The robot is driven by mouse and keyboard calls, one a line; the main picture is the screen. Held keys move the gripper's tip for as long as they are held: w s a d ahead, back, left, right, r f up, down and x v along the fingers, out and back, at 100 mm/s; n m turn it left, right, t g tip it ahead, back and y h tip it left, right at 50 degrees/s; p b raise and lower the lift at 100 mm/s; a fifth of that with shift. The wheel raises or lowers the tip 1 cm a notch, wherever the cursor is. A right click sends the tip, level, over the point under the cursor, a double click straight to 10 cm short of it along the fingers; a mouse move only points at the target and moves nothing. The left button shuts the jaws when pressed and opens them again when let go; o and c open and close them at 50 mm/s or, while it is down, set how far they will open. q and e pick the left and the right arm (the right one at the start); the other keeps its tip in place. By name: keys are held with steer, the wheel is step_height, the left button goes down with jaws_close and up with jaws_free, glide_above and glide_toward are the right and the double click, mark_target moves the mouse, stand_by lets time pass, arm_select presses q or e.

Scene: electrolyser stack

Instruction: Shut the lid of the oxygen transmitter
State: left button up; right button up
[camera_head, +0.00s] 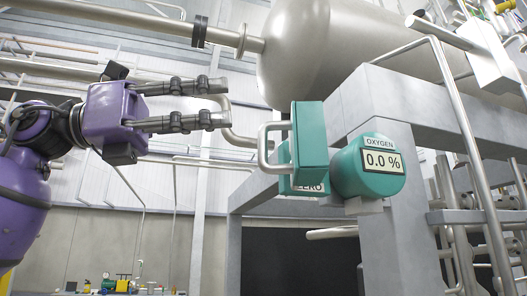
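The oxygen transmitter (350,172) is a teal round housing on a grey post, with a display reading 0.0 % under the word OXYGEN. Its teal lid (312,140) stands open to the left of the display, seen nearly edge-on. A pale grey loop handle (265,150) sticks out from the lid's left side. Part of a ZERO label shows below the lid; the rest is hidden. My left gripper (219,103), purple with dark fingers, is open and empty. It appears left of the handle and slightly higher, with a gap between them. My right gripper is not in view.
A grey frame (385,100) carries a large metal tank (335,45) above and behind the transmitter. A slanting pipe (465,150) runs on the right. A bent pipe (235,138) shows behind my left fingers. The space between fingers and handle looks clear.

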mark_target(263, 158)
arm_select(q)
steer(key=shift+y, duration=0.9)
steer(key=d+f, duration=0.1)
steer(key=w+d+f, duration=0.1)
steer(key=f, duration=0.1)
steer(key=shift+d+f, duration=0.15)
steer(key=shift+w+d+f+p, duration=0.1)
steer(key=shift+w+d+p, duration=0.1)
steer(key=shift+d, duration=0.7)
steer(key=shift+w+d+r+p, duration=0.1)
steer(key=shift+w+d+p, duration=0.1)
steer(key=shift+d, duration=0.65)
steer(key=shift+w+d+f+p, duration=0.1)
steer(key=shift+w+d+p, duration=0.1)
steer(key=shift+d, duration=0.7)
